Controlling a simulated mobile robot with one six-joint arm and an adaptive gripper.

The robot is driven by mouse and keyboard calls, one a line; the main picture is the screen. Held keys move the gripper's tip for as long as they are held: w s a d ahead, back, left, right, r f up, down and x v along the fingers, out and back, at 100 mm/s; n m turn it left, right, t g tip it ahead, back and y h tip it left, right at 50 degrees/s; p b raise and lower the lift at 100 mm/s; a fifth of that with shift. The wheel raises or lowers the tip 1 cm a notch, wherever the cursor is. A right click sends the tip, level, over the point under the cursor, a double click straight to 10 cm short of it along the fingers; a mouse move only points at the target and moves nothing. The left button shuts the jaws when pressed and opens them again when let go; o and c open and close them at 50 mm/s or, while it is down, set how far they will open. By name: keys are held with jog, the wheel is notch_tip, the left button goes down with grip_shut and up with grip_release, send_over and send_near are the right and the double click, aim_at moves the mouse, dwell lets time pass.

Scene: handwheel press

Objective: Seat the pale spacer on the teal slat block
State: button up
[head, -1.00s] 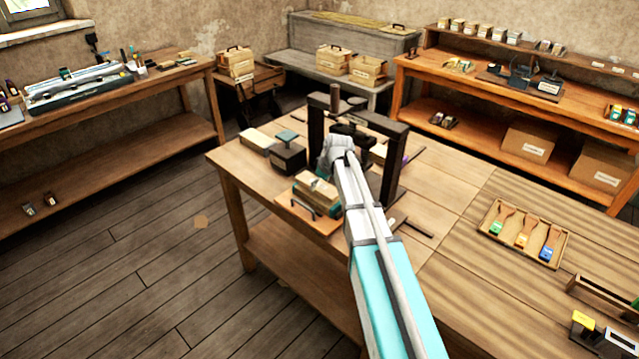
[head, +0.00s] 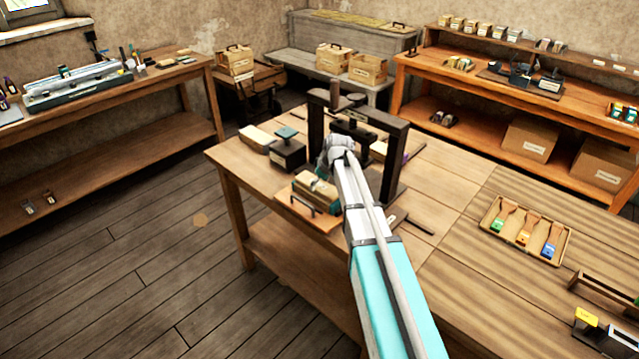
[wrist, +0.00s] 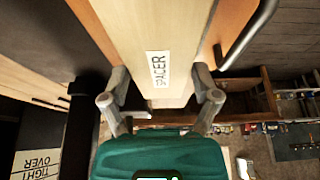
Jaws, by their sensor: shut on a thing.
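The pale spacer (wrist: 155,40), a long block with a "SPACER" label, is between the fingers of my gripper (wrist: 160,82) in the wrist view. My gripper is shut on it. In the head view my gripper (head: 324,172) is low in front of the press, and the spacer (head: 312,181) shows as a pale top. The teal slat block (head: 304,194) shows just under it, on a wooden tray with a dark handle. I cannot tell whether spacer and block touch. The wrist view does not show the block clearly; the spacer covers the area.
The dark press frame (head: 394,165) stands close behind and right of my gripper. A tray of coloured-tipped tools (head: 525,228) is at right. The tabletop between is mostly clear.

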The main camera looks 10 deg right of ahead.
jog(key=shift+f, duration=0.35)
jog(key=o, duration=1)
jog(key=shift+r, duration=0.3)
